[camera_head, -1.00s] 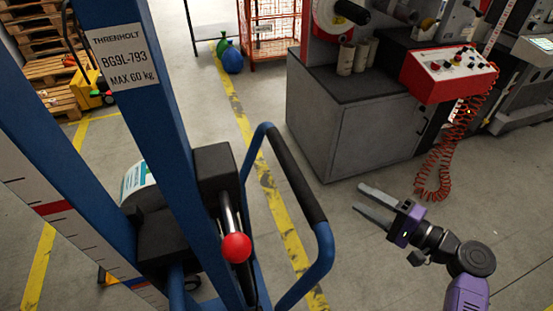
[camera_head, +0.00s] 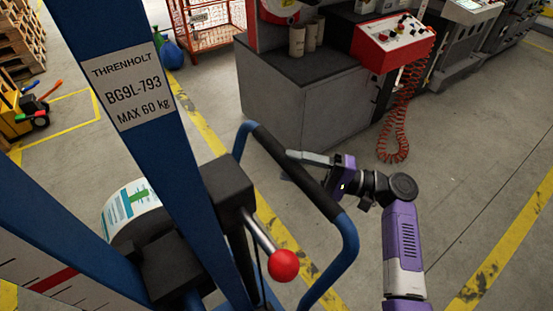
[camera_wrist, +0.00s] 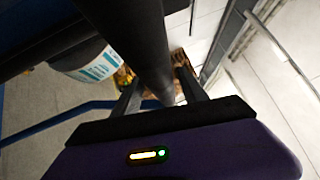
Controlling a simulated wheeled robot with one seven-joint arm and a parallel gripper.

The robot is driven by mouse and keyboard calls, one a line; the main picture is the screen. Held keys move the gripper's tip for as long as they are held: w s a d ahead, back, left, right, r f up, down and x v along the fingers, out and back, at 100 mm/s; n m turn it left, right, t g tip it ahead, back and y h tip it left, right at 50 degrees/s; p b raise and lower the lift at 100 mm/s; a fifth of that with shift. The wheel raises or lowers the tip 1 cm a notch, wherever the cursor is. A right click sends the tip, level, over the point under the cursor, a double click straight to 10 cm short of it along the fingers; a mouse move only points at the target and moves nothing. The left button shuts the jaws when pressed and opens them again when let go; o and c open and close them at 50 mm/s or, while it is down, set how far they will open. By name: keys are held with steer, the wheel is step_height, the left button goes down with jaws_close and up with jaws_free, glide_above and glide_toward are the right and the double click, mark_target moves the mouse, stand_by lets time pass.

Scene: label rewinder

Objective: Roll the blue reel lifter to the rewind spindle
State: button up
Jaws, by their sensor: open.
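The blue reel lifter (camera_head: 180,160) stands close in front, with a "MAX 60 kg" plate on its mast. A reel with a white and teal label (camera_head: 133,208) shows behind the mast, and in the wrist view (camera_wrist: 92,66). The lifter's blue push handle has a black grip (camera_head: 292,165). My gripper (camera_head: 293,168) is open at this grip, one finger partly hidden behind it. In the wrist view, the black bar (camera_wrist: 143,45) runs between the fingers. Contact cannot be told. The rewind spindle is not clearly visible; the machine's upper part is cut off.
A grey cabinet (camera_head: 300,110) carries cardboard cores (camera_head: 297,40) and a red control box (camera_head: 395,40) with a coiled red cable (camera_head: 398,130). A yellow pallet truck (camera_head: 20,115) and a red cage (camera_head: 205,25) stand behind. Floor at right is open.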

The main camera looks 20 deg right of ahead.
mark_target(281, 164)
steer(key=shift+p+x, duration=0.3)
steer(key=shift+x, duration=1.55)
jaws_close()
